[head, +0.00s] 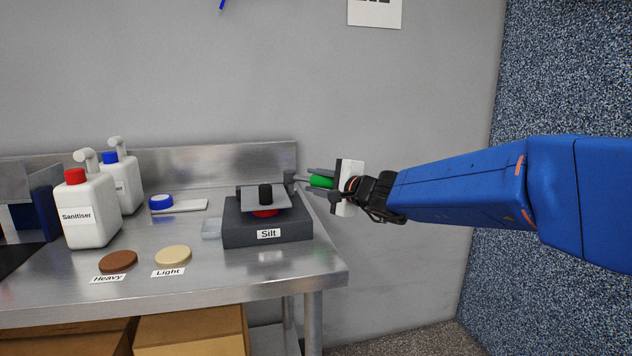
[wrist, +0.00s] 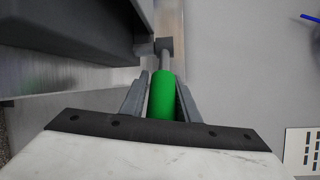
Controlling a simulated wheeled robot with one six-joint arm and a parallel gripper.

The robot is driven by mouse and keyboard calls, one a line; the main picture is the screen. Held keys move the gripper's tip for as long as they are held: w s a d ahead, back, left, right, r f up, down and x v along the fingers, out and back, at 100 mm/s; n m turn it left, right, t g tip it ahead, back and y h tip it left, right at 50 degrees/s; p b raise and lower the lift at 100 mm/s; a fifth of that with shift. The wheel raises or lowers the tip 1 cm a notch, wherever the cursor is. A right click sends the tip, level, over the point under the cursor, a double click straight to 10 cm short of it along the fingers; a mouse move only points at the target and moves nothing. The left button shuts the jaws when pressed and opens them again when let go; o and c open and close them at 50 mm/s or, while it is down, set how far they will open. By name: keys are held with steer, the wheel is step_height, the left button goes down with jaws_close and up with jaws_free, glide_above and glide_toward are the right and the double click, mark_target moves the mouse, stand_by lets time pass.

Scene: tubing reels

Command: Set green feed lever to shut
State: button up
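The green feed lever (head: 321,182) has a green grip on a grey rod. The rod runs to a grey pivot block at the right end of the bench's back. In the wrist view the green grip (wrist: 162,96) points toward my palm, with its rod and block beyond it. My gripper (head: 322,181) is around the grip, one finger on each side. The wrist view shows the fingers (wrist: 162,92) with narrow gaps beside the grip, so they look open. Contact is hard to judge, and the grip's near end is hidden by my gripper body.
A dark box labelled Silt (head: 268,234) stands left of the lever, with a grey plate and black knob on top. Sanitiser bottles (head: 88,212), a brown disc (head: 118,261) and a cream disc (head: 173,256) are on the metal bench (head: 210,281). The wall is behind.

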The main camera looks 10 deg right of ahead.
steer(key=shift+o, duration=1.1)
steer(key=shift+s, duration=0.1)
steer(key=shift+s+d+r, duration=0.15)
steer(key=shift+s+d, duration=0.05)
steer(key=shift+s, duration=0.1)
steer(key=v, duration=1.6)
steer(key=shift+s, duration=0.25)
